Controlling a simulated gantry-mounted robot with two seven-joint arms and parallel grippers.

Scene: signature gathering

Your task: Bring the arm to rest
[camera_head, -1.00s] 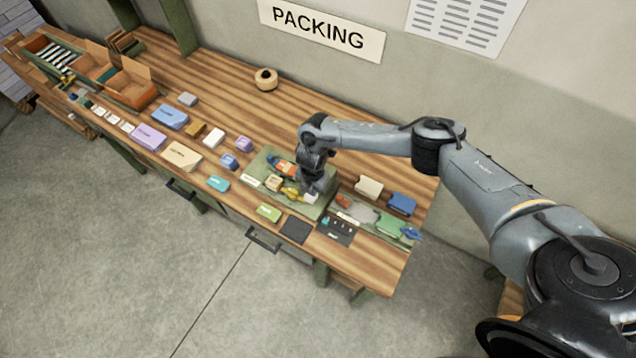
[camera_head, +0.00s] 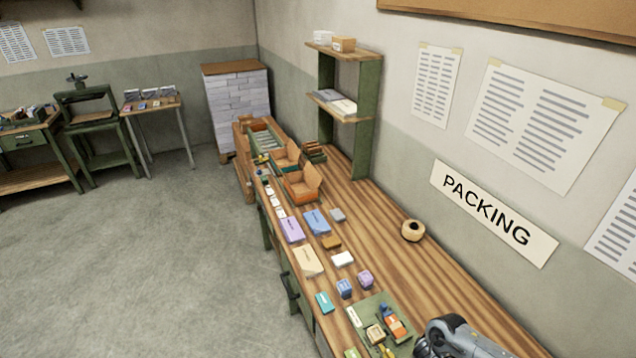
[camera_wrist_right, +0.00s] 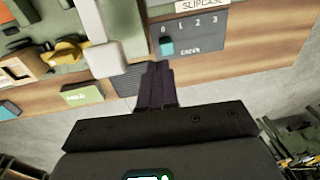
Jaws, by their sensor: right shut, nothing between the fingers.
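My right gripper (camera_wrist_right: 158,82) shows in the right wrist view with its dark fingers together and nothing between them. It is above the front edge of the packing bench (camera_head: 400,255). A white block (camera_wrist_right: 105,57) is to the left of the fingertips, and a dark panel (camera_wrist_right: 195,42) with the numbers 0 to 3 lies beyond them. In the head view only part of my right arm (camera_head: 455,338) shows at the bottom edge; its fingertips are hidden. My left gripper is in neither view.
A green mat (camera_head: 368,308) holds several small items beside my arm. Coloured boxes, a tape roll (camera_head: 413,231) and orange cartons (camera_head: 302,185) stand along the bench. A shelf (camera_head: 368,130) rises at its far end. The floor (camera_head: 140,260) left of the bench is clear.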

